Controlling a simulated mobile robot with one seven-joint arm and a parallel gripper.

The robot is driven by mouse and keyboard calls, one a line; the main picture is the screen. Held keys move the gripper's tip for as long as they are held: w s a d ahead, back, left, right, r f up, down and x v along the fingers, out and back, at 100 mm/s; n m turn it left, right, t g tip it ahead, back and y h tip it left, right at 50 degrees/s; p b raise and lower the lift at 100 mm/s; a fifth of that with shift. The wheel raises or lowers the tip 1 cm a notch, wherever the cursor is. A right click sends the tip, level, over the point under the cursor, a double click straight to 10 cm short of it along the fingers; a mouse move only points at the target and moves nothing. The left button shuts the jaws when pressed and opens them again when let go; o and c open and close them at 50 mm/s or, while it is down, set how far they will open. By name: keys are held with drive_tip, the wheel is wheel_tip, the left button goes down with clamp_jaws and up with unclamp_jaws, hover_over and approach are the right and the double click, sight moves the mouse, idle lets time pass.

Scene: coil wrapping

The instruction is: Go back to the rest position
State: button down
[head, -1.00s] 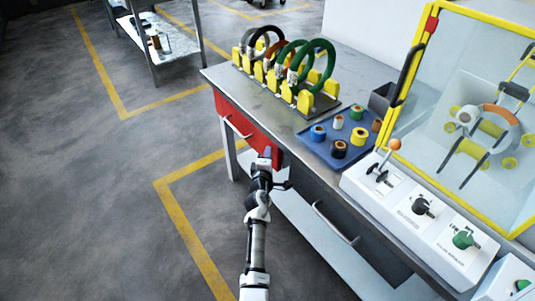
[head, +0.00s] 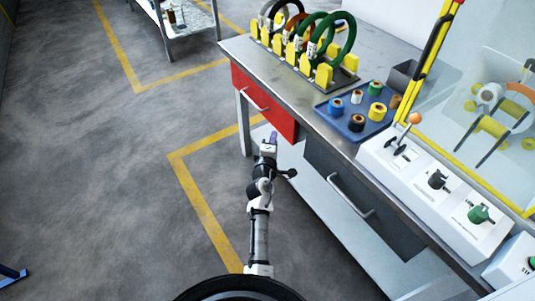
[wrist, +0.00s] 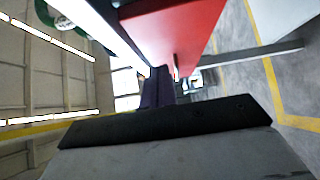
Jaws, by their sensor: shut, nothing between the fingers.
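My arm reaches forward low in the middle of the head view, beside the front of the workbench. My gripper (head: 272,138) is at its far end, near the red drawer (head: 265,102), and holds nothing. In the wrist view, the dark gripper body fills the lower part and its fingers (wrist: 158,88) show together in front of the red drawer (wrist: 175,40). I cannot tell from the pictures whether the gripper touches the drawer.
The workbench (head: 300,98) carries a yellow rack (head: 323,74) of coils, a blue tray (head: 345,140) of tape rolls and a control panel (head: 425,175). A wrapping machine (head: 500,110) stands at the right. Floor (head: 100,200) to the left is clear.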

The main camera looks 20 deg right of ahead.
drive_tip(key=b+v, duration=0.1)
drive_tip(key=v, duration=0.5)
drive_tip(key=shift+w+a, duration=0.1)
drive_tip(key=shift+a, duration=0.05)
